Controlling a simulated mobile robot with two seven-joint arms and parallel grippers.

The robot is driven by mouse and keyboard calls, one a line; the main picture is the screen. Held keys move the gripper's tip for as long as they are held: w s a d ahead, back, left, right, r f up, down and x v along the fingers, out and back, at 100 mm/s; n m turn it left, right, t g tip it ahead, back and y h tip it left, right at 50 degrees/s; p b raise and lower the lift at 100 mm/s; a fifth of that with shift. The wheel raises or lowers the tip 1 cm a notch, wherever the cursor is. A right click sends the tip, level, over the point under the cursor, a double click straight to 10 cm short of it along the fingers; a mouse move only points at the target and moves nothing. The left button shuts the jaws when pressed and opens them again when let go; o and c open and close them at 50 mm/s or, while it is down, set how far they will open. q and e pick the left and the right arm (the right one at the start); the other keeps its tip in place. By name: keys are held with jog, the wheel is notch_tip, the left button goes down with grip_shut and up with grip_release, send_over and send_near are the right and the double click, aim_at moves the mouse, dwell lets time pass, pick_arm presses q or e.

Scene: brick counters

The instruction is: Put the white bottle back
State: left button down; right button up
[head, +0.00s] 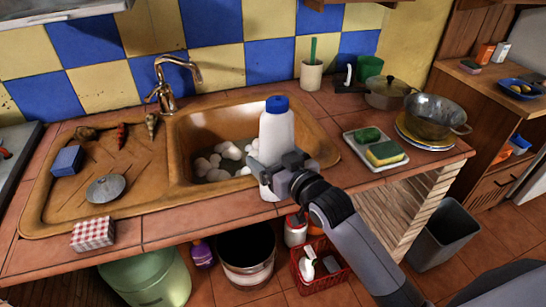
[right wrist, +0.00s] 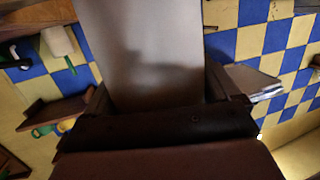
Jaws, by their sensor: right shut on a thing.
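The white bottle (head: 277,135) with a blue cap stands upright in the head view, in front of the sink basin's right part. My right gripper (head: 282,172) is shut on its lower part. In the right wrist view the bottle (right wrist: 145,45) fills the space between the fingers of my right gripper (right wrist: 165,100). The bottle's base is close to the counter's front edge in the picture; I cannot tell whether it touches anything. My left gripper is not in view.
The sink (head: 185,135) holds several pale round things. A sponge tray (head: 372,162), a pot (head: 388,95) and a metal pan (head: 436,115) stand on the right. Below the counter are a red basket (head: 318,283), a bucket (head: 247,275) and a green bin (head: 145,277).

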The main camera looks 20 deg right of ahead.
jog(key=shift+f, duration=0.1)
jog(key=o, duration=0.9)
jog(key=shift+c, duration=0.2)
jog(key=v, duration=1.2)
jog(key=s+f+g, duration=0.1)
jog(key=s+f, duration=0.3)
jog(key=f, duration=0.4)
jog(key=s+d+f+g+h, duration=0.1)
jog(key=s+f+g, duration=0.1)
jog(key=s+f, duration=0.3)
jog(key=s+d+f+g+h, duration=0.1)
jog(key=s+f, duration=0.4)
jog(key=f, duration=0.5)
jog(key=shift+f+g, duration=0.35)
jog(key=shift+g, duration=0.25)
